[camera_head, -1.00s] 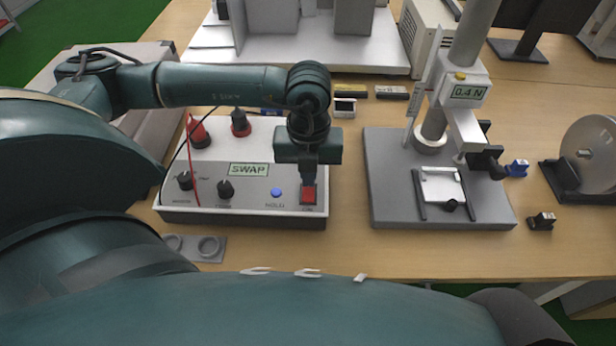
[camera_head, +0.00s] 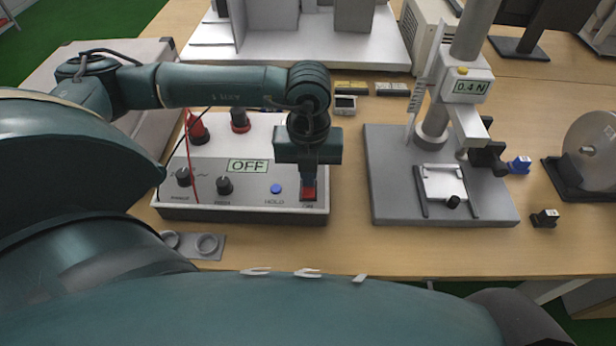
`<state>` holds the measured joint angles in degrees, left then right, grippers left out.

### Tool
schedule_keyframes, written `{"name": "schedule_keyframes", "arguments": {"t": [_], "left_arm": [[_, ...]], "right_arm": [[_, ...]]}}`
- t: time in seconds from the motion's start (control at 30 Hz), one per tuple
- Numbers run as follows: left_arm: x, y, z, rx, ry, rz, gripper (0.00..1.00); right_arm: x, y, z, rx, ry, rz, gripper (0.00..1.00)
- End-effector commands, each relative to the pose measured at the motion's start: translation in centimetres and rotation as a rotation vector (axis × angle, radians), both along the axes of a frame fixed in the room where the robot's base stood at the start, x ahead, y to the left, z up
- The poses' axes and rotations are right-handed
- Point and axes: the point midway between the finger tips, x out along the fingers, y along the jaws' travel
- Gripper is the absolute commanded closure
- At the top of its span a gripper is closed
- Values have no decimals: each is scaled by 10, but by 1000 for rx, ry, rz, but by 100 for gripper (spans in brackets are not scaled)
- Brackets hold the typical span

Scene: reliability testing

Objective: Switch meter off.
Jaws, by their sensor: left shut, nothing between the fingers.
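The meter (camera_head: 240,208) is a grey and white box on the table, left of centre. Its display (camera_head: 248,166) reads OFF. On its front panel are two black knobs, a blue button (camera_head: 276,189) marked HOLD, and a red switch (camera_head: 309,192) at the right end. My left gripper (camera_head: 309,180) points down, shut and empty, with its tips at the red switch; contact is hard to tell because the fingers partly cover it. My right gripper is not in view.
A grey test stand (camera_head: 385,190) with a 0.4 N gauge stands right of the meter. A small grey holder (camera_head: 208,246) lies at the front left. A red lead (camera_head: 191,165) and a black lead run at the meter's left. Bare table lies between meter and stand.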

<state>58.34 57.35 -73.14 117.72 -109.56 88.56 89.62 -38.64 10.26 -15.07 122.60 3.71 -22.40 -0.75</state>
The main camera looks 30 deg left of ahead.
Motion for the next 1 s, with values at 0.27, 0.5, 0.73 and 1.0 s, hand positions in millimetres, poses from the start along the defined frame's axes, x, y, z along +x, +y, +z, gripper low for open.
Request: {"name": "schedule_keyframes", "arguments": {"t": [0.27,0.5,0.73,1.0], "left_arm": [[-1,0,19,-2,3,0,100],[-1,0,38,0,2,0,100],[0,0,57,0,2,0,100],[-1,0,70,-1,3,0,100]], "right_arm": [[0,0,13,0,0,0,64],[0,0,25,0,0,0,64],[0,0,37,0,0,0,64],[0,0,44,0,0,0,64]]}}
